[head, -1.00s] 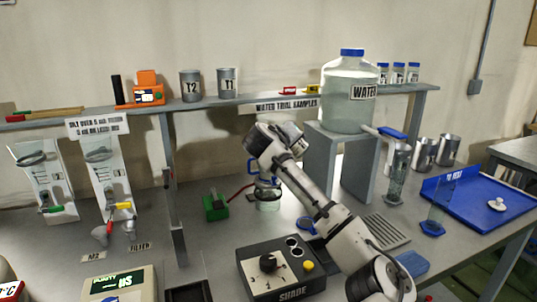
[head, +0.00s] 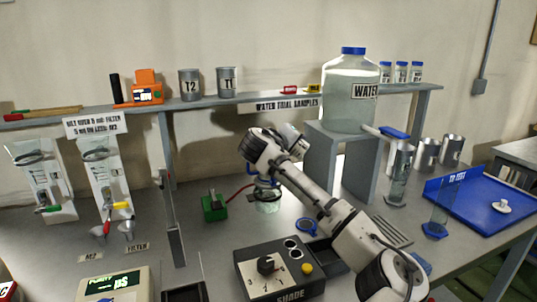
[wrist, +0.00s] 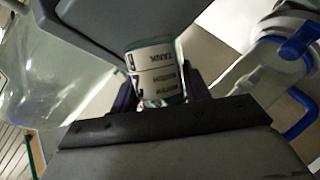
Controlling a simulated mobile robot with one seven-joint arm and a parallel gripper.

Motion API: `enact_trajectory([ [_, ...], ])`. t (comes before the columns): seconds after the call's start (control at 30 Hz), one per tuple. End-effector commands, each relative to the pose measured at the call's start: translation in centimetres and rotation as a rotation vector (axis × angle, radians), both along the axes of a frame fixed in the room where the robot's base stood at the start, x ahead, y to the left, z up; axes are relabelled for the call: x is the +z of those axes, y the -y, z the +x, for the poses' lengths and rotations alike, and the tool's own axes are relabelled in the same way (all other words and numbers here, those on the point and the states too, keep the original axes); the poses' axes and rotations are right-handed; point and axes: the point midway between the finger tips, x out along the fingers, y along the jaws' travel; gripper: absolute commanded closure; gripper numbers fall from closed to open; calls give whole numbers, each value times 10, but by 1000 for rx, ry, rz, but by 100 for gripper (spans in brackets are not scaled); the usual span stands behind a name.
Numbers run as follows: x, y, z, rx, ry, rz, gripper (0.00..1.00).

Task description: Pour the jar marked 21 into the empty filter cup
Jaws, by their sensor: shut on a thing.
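My gripper (wrist: 158,98) is shut on a small glass jar (wrist: 155,72) with a white printed label, seen in the wrist view. The label appears upside down, and I cannot read a 21 on it. I cannot see inside this cup. My gripper is well to its right.
The SHADE control box (head: 279,275) is in front. A large water bottle (head: 350,95) stands on a raised grey stand.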

Motion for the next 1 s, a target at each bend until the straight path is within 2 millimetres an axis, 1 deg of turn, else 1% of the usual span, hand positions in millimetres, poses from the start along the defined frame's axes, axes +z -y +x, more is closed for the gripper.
enact_trajectory([
  [1.0, -3, -6, -10, -3, -32, -114, 82],
])
